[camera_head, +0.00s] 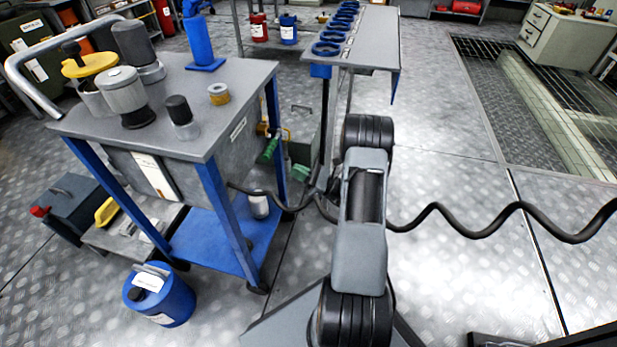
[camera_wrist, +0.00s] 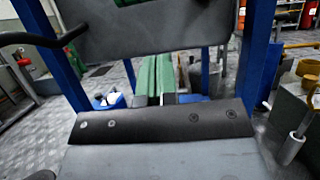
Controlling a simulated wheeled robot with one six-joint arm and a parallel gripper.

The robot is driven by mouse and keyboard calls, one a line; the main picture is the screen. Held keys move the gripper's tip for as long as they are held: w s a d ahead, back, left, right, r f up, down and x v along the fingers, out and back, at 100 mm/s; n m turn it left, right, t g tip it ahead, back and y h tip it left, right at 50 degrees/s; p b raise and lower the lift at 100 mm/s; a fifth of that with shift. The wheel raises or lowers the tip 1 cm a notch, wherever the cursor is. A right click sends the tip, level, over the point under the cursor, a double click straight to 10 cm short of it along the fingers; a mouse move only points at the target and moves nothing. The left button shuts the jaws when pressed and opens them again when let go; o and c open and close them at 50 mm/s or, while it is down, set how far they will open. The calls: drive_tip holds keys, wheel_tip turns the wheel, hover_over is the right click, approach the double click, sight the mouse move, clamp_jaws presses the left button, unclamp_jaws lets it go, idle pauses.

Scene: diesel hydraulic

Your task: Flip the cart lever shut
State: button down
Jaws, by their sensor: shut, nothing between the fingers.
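The cart (camera_head: 215,95) stands at the left in the head view, with a grey top and blue legs. A green-handled lever (camera_head: 269,149) hangs slanted on its right side, near brass fittings. In the wrist view the cart's grey side panel (camera_wrist: 150,38) fills the upper middle, and a bit of green at its top edge (camera_wrist: 128,2) looks like the lever, mostly cut off. My gripper's two green fingers (camera_wrist: 156,58) lie together, shut and empty, pointing in below the panel. They appear apart from the lever. In the head view my arm partly hides the gripper.
Jars and a blue stand (camera_head: 203,45) crowd the cart top. A blue canister (camera_head: 160,295) stands on the floor by the cart. A narrow table with blue rings (camera_head: 328,48) stands behind. A coiled black hose (camera_head: 470,222) stretches right. Floor at right is open, beside a grating (camera_head: 560,100).

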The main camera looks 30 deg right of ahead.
drive_tip(key=w+a+r+b, duration=0.1)
drive_tip(key=w+a+r, duration=0.2)
drive_tip(key=r, duration=0.2)
drive_tip(key=shift+w+a+b, duration=0.3)
drive_tip(key=shift+w, duration=0.1)
drive_tip(key=shift+r, duration=0.1)
